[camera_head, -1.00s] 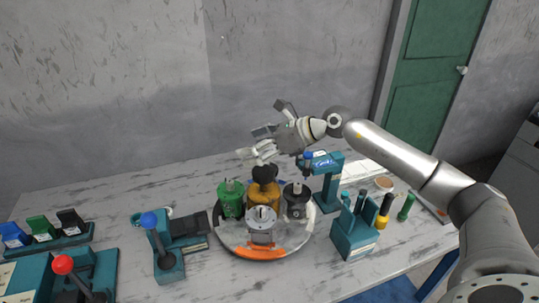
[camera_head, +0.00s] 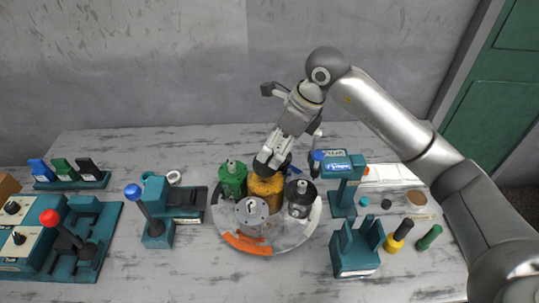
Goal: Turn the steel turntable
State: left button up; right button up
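The steel turntable (camera_head: 291,236) is a round disc in the middle of the table, with an orange mark (camera_head: 247,243) on its front rim. It carries a green cylinder (camera_head: 233,182) at back left, an amber cylinder (camera_head: 266,195) at the back, a black cylinder (camera_head: 300,200) at right and a grey metal cylinder (camera_head: 251,217) at the front. My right gripper (camera_head: 270,165) points down at the top of the amber cylinder. Its fingers hide the cylinder's top, so contact and finger opening cannot be told. My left gripper is not in view.
A teal press-like stand (camera_head: 345,190) and a teal holder (camera_head: 356,250) stand right of the turntable. A teal block with a blue-knobbed lever (camera_head: 153,215) stands left. A red-knobbed lever (camera_head: 62,232) is at far left. The table's front middle is clear.

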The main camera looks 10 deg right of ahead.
aim_at(267, 161)
jog(key=x, duration=0.3)
jog(key=p+x, duration=0.1)
jog(key=x, duration=0.1)
jog(key=shift+w+d+f, duration=0.1)
jog(key=shift+w+f, duration=0.1)
jog(key=shift+f, duration=0.25)
jog(key=shift+w+a+f+p, duration=0.1)
jog(key=shift+a+f+p, duration=0.2)
jog(key=shift+f, duration=0.3)
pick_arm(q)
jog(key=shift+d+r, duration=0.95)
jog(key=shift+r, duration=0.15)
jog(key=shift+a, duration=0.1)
